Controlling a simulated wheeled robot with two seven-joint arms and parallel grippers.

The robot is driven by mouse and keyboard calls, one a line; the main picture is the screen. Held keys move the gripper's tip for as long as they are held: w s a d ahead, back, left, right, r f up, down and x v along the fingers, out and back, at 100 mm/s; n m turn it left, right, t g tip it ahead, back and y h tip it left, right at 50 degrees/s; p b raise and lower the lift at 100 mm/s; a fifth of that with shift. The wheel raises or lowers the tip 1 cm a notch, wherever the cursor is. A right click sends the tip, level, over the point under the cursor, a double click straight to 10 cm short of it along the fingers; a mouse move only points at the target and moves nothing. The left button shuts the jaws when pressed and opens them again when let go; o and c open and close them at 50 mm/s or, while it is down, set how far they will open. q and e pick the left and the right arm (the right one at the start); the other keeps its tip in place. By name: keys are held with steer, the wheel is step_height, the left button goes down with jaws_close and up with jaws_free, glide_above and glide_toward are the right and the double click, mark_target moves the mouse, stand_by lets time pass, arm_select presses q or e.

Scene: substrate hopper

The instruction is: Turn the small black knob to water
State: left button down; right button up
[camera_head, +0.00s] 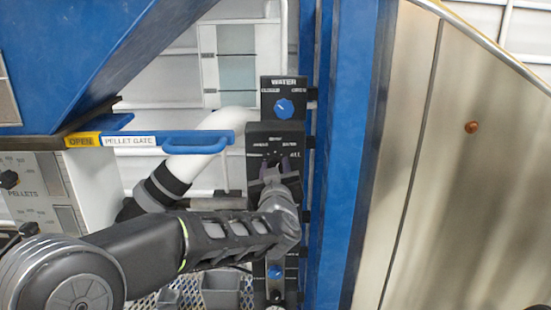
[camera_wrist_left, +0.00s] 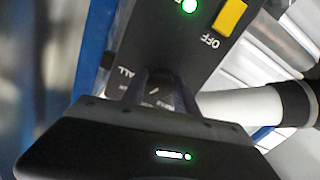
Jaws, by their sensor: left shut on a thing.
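My left gripper (camera_head: 274,170) reaches up to a black control panel (camera_head: 280,133) on a post and is shut on the small black knob, which is mostly hidden between its fingers. Small white labels, too small to read surely, surround the knob. In the left wrist view, the left gripper's fingers (camera_wrist_left: 160,92) stand close together at the dial face, with the label ALL beside them. I cannot tell where the knob points. My right gripper is not in view.
A separate blue knob (camera_head: 284,106) on a WATER plate marked CLOSED and OPEN sits just above. A blue PELLET GATE handle (camera_head: 195,141) lies left of the panel. A blue upright (camera_head: 345,150) stands close on the right. A yellow switch (camera_wrist_left: 229,18) shows in the wrist view.

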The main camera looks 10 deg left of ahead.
arm_select(q)
steer(key=shift+m+p, duration=0.75)
steer(key=shift+m, duration=0.25)
steer(key=c, duration=0.9)
jaws_free()
steer(key=shift+c, duration=0.2)
steer(key=b+v, duration=0.2)
steer(key=v, duration=0.5)
steer(key=shift+s, duration=0.4)
